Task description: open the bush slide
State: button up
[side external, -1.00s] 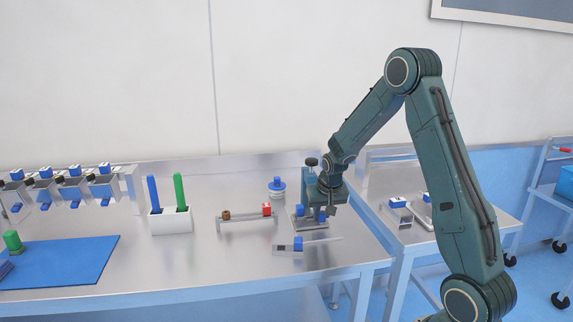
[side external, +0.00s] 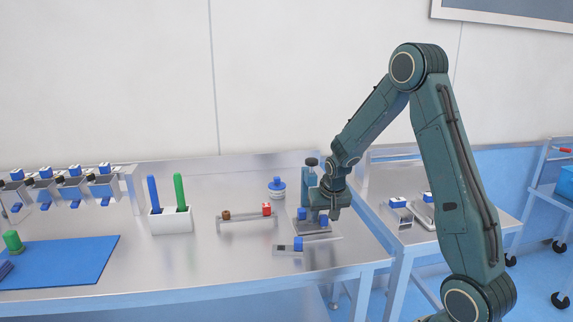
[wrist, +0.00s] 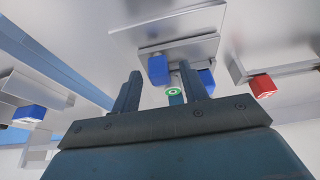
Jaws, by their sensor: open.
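I cannot tell for certain which part is the bush slide. A metal station with blue blocks (side external: 302,214) stands near the right end of the bench. It also shows in the wrist view as a plate with two blue blocks (wrist: 158,70) and a green ring (wrist: 174,92). A flat metal slide-like piece with a blue block (side external: 298,244) lies in front of it. My gripper (side external: 326,214) is over the station, pointing down. In the wrist view its fingers (wrist: 158,82) are apart, with nothing clearly held between them. Contact with the blue blocks cannot be told.
A rail with a red block (side external: 267,209) and a blue-capped bottle (side external: 277,188) stand left of the station. A white holder (side external: 170,222) with blue and green sticks is further left. A side cart with blue-topped parts (side external: 398,202) is to the right.

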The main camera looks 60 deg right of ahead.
jog(key=shift+r, duration=0.15)
jog(key=v, duration=1.3)
jog(key=shift+r, duration=0.25)
jog(key=shift+s+a, duration=0.1)
jog(key=shift+a, duration=0.1)
jog(key=s+a+r+n+t+y, duration=0.1)
jog(key=s+a+r+n, duration=0.2)
jog(key=s+a, duration=0.5)
jog(key=s+a+r+n+t+y, duration=0.1)
jog(key=s+a+r+n+y, duration=0.1)
jog(key=s+a+n, duration=0.4)
jog(key=s+a+r, duration=0.1)
jog(key=s+a, duration=0.2)
jog(key=a, duration=0.3)
jog(key=shift+a+r, duration=0.3)
jog(key=shift+r, duration=0.05)
